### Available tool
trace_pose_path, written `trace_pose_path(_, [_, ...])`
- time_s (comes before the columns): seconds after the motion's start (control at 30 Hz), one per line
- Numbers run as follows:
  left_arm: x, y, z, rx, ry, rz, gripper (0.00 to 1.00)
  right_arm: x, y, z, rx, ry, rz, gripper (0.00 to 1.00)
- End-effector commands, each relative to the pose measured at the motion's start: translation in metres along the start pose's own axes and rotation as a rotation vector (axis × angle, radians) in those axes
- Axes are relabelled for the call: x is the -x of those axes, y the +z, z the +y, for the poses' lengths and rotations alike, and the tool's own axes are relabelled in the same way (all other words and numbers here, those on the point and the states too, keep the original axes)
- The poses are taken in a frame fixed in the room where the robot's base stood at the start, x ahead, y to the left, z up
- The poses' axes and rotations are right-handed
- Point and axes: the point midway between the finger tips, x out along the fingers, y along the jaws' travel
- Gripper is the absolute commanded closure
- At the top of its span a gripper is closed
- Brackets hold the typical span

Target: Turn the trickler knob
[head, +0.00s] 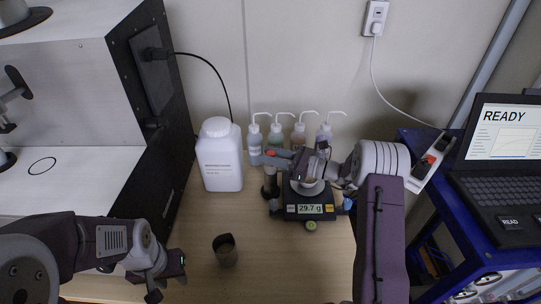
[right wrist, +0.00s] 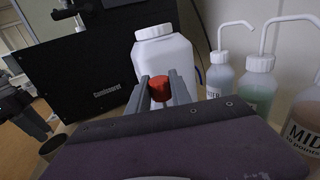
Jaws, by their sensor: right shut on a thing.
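The red trickler knob (head: 270,153) is left of the balance's top in the head view. In the right wrist view the red knob (right wrist: 158,86) sits between the two grey fingers of my right gripper (right wrist: 160,90), which is shut on it. The trickler's dark stand (head: 270,184) is beside the balance (head: 305,211), whose display reads 29.7 g. A pan or cup (head: 308,187) sits on the balance, partly covered by my right gripper and wrist. My left gripper (head: 170,277) is open and empty at the lower left, above the table's front.
A dark cup (head: 225,250) stands on the table right of my left gripper. A white jug (head: 219,155) and several wash bottles (head: 277,140) stand along the wall. A black-sided machine (head: 150,130) bounds the left; a blue cart with a laptop (head: 500,150) is right.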

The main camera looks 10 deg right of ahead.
Motion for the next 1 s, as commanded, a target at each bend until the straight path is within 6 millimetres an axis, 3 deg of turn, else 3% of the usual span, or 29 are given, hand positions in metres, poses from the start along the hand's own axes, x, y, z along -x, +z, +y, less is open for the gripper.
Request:
trace_pose_path(0.4, [0.001,0.0,0.0,0.0,0.0,0.0,0.64,0.0,0.0,0.0,-0.001,0.04,0.002,1.0])
trace_pose_path(0.43, [0.001,0.0,0.0,0.0,0.0,0.0,0.64,0.001,0.0,0.0,-0.001,0.04,0.002,0.66])
trace_pose_path(0.5, [0.001,0.0,0.0,0.0,0.0,0.0,0.64,0.0,0.0,0.0,-0.001,0.039,0.002,0.53])
trace_pose_path(0.83, [0.001,0.0,0.0,0.0,0.0,0.0,0.64,0.005,0.0,0.0,-0.001,0.037,0.001,0.53])
trace_pose_path(1.0, [0.002,0.0,0.0,0.0,0.0,0.0,0.64,0.039,0.001,-0.003,-0.001,0.033,0.001,0.53])
